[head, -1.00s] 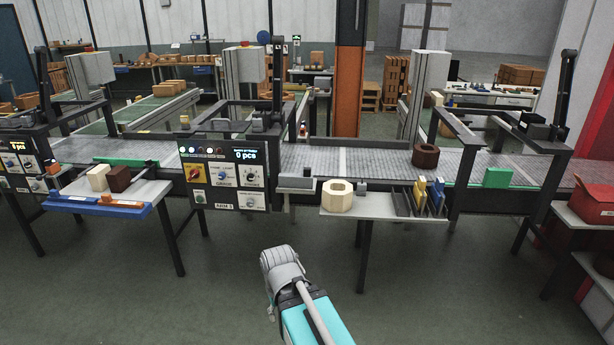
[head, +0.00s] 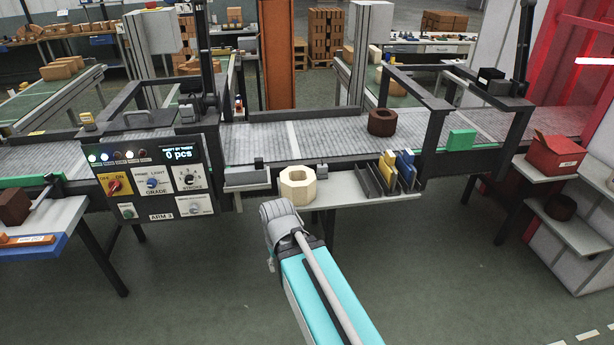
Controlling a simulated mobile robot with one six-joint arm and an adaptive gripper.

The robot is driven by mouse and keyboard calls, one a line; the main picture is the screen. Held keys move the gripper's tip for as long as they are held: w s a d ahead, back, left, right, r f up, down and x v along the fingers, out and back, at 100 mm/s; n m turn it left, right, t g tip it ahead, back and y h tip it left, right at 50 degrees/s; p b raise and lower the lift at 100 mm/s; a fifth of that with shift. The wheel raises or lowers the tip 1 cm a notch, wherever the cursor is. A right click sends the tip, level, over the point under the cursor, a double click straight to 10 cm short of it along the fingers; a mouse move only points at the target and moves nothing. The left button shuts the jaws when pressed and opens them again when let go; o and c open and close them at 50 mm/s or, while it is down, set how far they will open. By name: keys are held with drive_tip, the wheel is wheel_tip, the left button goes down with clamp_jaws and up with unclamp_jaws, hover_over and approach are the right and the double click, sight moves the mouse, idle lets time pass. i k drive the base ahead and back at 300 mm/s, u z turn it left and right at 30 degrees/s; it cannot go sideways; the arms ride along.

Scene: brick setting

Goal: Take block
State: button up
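A cream octagonal block (head: 298,186) with a hole through it sits on the grey side shelf in front of the conveyor. A dark brown round block (head: 382,122) with a hole stands on the conveyor belt. A green block (head: 461,141) is further right at the belt's edge. Part of another dark brown block (head: 14,207) shows on the left shelf. My arm reaches up from the bottom of the picture, its end just in front of the cream block. My gripper's fingers cannot be made out.
The control box (head: 158,181) reading "0 pcs" stands left of the shelf. A rack (head: 388,176) with yellow and blue pieces is on the shelf's right part. A red bin (head: 556,155) and a dark ring (head: 560,207) are on shelves at right. The floor in front is open.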

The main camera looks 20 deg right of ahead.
sight(298, 183)
drive_tip(key=z, duration=0.2)
drive_tip(key=i, duration=0.85)
drive_tip(key=z, duration=0.25)
